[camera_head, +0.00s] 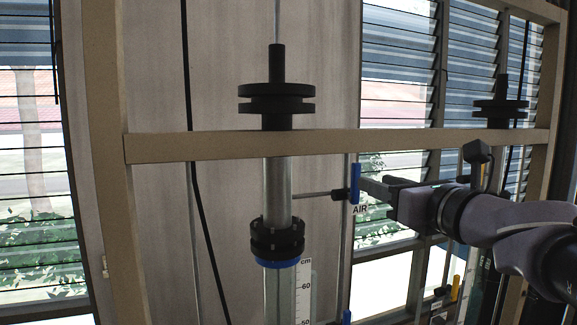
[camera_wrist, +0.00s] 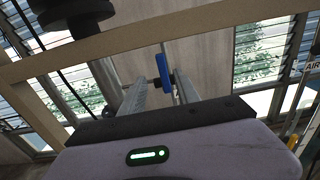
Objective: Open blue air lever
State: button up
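The blue air lever (camera_head: 355,183) stands upright on a thin horizontal pipe, just above a label reading AIR (camera_head: 360,210). My gripper (camera_head: 370,186) reaches in from the right, its fingertips close beside the lever. In the wrist view the lever (camera_wrist: 163,72) shows between the tips of my two fingers (camera_wrist: 160,80), nearer the right one. The fingers are apart with a gap around the lever. I cannot tell whether either finger touches it.
A wooden crossbar (camera_head: 330,145) runs just above the lever and my gripper. A clear vertical tube (camera_head: 277,190) with black flanges (camera_head: 277,240) stands to the left. A yellow lever (camera_head: 455,288) is at lower right. Louvred windows (camera_head: 400,60) are behind.

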aim_at(357, 176)
jog(key=x, duration=0.7)
jog(key=shift+d+f+p, duration=0.1)
jog(key=shift+p, duration=0.25)
jog(key=shift+w, duration=0.9)
jog(key=shift+s, duration=0.15)
grip_shut()
